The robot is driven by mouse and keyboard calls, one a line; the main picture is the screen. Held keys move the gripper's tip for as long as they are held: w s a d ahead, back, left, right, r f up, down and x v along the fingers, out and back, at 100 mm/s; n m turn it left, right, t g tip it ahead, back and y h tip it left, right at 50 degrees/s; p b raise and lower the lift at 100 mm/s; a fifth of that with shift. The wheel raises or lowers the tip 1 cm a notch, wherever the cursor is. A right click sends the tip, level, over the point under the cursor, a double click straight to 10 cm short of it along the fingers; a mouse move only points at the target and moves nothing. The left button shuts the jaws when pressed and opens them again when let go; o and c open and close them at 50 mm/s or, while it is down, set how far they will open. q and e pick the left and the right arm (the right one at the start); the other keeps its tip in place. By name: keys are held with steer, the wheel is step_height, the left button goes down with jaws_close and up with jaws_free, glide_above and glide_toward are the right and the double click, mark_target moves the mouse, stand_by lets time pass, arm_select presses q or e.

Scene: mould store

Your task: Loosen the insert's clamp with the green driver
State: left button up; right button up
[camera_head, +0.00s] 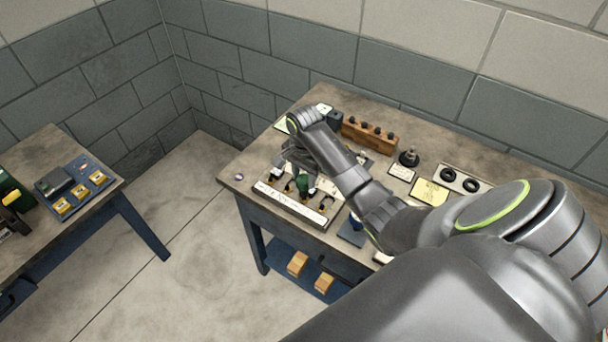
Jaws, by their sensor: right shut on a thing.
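My right gripper (300,163) reaches down over the pale board (318,216) near the left end of the workbench. It is shut on the green driver (303,182), whose green part shows just below the jaws. The driver's tip is too small to make out, and I cannot tell whether it touches anything. Small dark and yellow parts sit on the board around it. I cannot tell which of them is the insert's clamp; my right arm hides part of that area. My left gripper is not in view.
A wooden block with dark pegs (369,137) stands at the back of the workbench. A yellow note (429,192) and two black rings (448,175) lie to the right. Another table (84,214) stands at the left, with open floor between. Wooden blocks (297,263) lie on the lower shelf.

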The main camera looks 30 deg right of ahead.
steer(key=shift+f, duration=1.05)
stand_by(0.5)
steer(key=o, duration=0.4)
steer(key=c, duration=0.5)
steer(key=shift+n, duration=2)
steer(key=shift+n, duration=0.8)
steer(key=shift+f+n, duration=0.1)
steer(key=shift+n, duration=1.1)
